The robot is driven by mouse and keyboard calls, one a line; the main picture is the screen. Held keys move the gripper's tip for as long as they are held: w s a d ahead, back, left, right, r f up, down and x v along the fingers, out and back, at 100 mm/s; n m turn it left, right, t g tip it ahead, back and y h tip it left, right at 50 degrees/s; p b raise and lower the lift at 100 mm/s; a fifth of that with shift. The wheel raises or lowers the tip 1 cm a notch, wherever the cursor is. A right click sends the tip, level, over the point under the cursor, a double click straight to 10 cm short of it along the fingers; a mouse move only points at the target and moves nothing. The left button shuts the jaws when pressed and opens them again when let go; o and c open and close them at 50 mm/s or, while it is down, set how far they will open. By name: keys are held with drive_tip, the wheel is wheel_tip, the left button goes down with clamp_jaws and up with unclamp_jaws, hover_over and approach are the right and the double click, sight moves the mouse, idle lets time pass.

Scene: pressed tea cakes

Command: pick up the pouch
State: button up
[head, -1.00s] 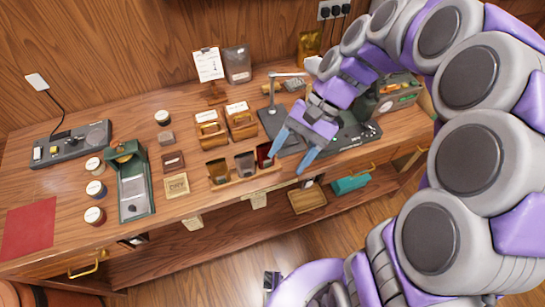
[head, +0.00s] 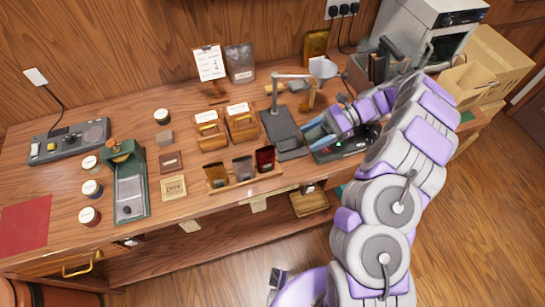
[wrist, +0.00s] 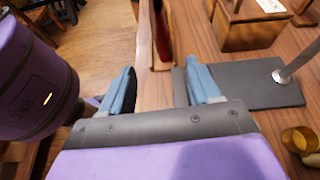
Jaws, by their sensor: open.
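Three small pouches stand in a wooden rack (head: 246,184) near the bench's front edge: a brown one (head: 216,175), a grey one (head: 243,167) and a red one (head: 265,159). A larger grey pouch (head: 240,62) and a gold pouch (head: 316,44) stand at the back wall. I cannot tell which one the task names. My gripper (head: 305,132) is open, right of the red pouch and over the dark stand base. In the wrist view, nothing is between my fingers (wrist: 163,82), and the red pouch's edge (wrist: 161,30) shows beyond them.
A stand with a dark base (head: 284,134) and pole is close to my gripper; its base (wrist: 250,88) fills the wrist view's right. Two wooden boxes (head: 209,132) sit behind the rack. A green press (head: 129,182) is at left. Cardboard boxes (head: 492,62) are at far right.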

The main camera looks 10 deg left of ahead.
drive_tip(key=f, duration=0.1)
drive_tip(key=b, duration=0.3)
approach(266, 161)
drive_tip(key=shift+m, duration=0.3)
drive_tip(key=a+f, duration=0.2)
drive_tip(key=f, duration=0.1)
drive_tip(key=a+f, duration=0.1)
drive_tip(key=shift+s+a+f, duration=0.3)
drive_tip(key=shift+s, duration=0.05)
drive_tip(key=shift+b+x, duration=0.85)
drive_tip(key=shift+x, duration=2.1)
drive_tip(key=shift+r, duration=0.2)
drive_tip(key=c, duration=1)
